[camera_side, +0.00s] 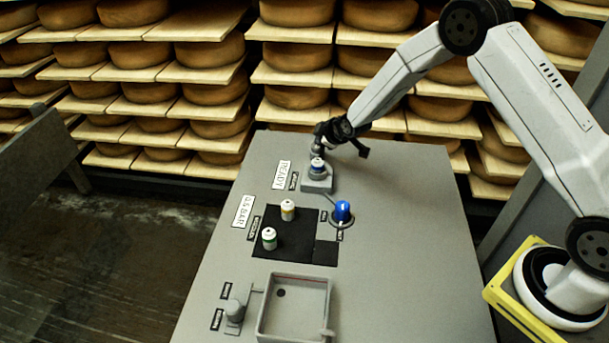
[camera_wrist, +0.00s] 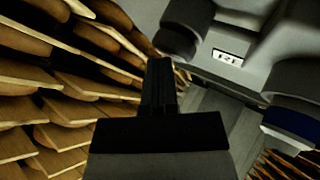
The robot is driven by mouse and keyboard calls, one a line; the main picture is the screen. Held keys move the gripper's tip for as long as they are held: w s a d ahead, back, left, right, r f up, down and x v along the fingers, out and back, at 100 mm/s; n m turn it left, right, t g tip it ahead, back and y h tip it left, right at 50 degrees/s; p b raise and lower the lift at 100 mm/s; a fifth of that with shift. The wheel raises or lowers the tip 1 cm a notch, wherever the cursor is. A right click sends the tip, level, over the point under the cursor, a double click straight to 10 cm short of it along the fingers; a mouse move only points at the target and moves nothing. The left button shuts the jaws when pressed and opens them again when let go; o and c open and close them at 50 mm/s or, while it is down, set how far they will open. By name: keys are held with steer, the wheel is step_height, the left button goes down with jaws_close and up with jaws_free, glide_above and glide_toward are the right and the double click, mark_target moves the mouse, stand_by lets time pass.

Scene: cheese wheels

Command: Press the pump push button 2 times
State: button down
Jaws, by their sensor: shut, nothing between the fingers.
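My gripper (camera_side: 320,133) is at the far end of the grey console, above or just behind a small white jar with a blue band (camera_side: 317,168) on a grey stand. In the wrist view my black gripper fingers (camera_wrist: 159,75) are together and empty. A blue-banded object (camera_wrist: 290,122) shows at the right there. I cannot tell for sure which control is the pump push button, because the small black labels are too small to read. A blue knob (camera_side: 342,211) stands mid-console, and a grey cylindrical fitting (camera_side: 235,309) stands beside the basin. I cannot tell whether the gripper touches anything.
A green-banded jar (camera_side: 269,239) and a yellow-banded jar (camera_side: 288,210) stand on a black mat (camera_side: 290,255). A shallow grey basin (camera_side: 327,292) is at the near end. Shelves of cheese wheels (camera_side: 209,86) rise behind the console. The console's right half is clear.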

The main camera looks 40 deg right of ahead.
steer(key=shift+f, duration=0.2)
steer(key=shift+r, duration=0.2)
stand_by(0.3)
steer(key=shift+r, duration=1.1)
steer(key=shift+r, duration=0.2)
steer(key=shift+r, duration=2.35)
stand_by(0.7)
step_height(320, 180, up, 4)
steer(key=shift+f, duration=0.1)
steer(key=shift+f, duration=0.2)
stand_by(0.4)
